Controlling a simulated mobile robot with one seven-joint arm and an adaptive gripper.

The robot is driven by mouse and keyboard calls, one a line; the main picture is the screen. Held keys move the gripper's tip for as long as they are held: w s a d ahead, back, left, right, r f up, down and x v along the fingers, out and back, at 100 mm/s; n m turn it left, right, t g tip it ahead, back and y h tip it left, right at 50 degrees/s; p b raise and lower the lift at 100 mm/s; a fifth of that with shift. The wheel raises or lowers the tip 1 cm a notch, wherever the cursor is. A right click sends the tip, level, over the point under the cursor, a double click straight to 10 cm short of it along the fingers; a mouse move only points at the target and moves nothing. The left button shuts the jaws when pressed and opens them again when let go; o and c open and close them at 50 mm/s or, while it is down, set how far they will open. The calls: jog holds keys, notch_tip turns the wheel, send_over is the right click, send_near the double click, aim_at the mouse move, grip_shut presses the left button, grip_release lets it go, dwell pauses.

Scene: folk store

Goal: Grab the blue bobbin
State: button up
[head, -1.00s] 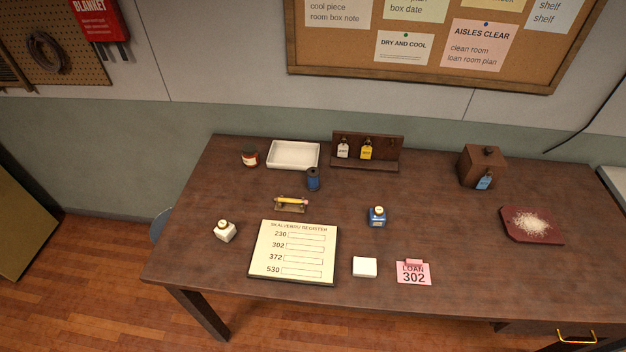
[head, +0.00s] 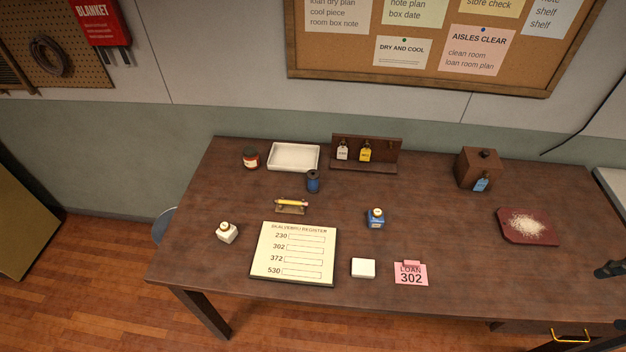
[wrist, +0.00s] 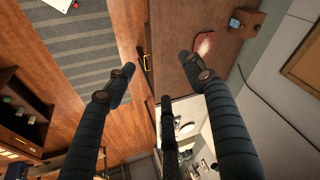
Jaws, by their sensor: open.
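The blue bobbin (head: 313,182) stands upright on the brown table (head: 440,215), just in front of the white tray and behind the pencil. It is dark blue with a dark top. My gripper (wrist: 155,80) shows in the wrist view with its fingers spread wide and nothing between them. A dark part of it (head: 611,269) shows at the right edge of the head view, above the table's right end and far from the bobbin. The bobbin is not seen in the wrist view.
Near the bobbin are a white tray (head: 294,157), a red-labelled jar (head: 250,158), a pencil on a rest (head: 291,204) and a tag rack (head: 366,155). A blue ink bottle (head: 376,219), white bottle (head: 227,233), register (head: 295,253), wooden box (head: 478,169) and powder board (head: 507,236) stand around.

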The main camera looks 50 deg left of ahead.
jog(key=w+a+m+g+p, duration=0.1)
jog(key=w+a+p, duration=0.1)
jog(key=w+a, duration=0.5)
jog(key=w+a+p, duration=0.1)
jog(key=w+a, duration=0.3)
jog(key=a, duration=0.8)
jog(key=w+a+m+g+p, duration=0.1)
jog(key=w+a+p, duration=0.1)
jog(key=w+a, duration=0.5)
jog(key=s+a+f+m+g+p, duration=0.1)
jog(key=a+f, duration=0.3)
jog(key=a, duration=0.8)
jog(key=a+f+p, duration=0.2)
jog(key=a+f, duration=0.2)
jog(key=a, duration=0.8)
jog(key=m+g+h+p, duration=0.1)
jog(key=m+p, duration=0.1)
jog(key=p, duration=0.2)
send_over(313, 181)
jog(key=w+a, duration=0.1)
notch_tip(313, 181, down, 20)
jog(key=shift+a+r, duration=0.15)
jog(key=shift+r, duration=0.1)
jog(key=shift+w+f, duration=0.1)
jog(key=shift+f, duration=0.05)
notch_tip(313, 181, down, 8)
jog(key=shift+f, duration=0.2)
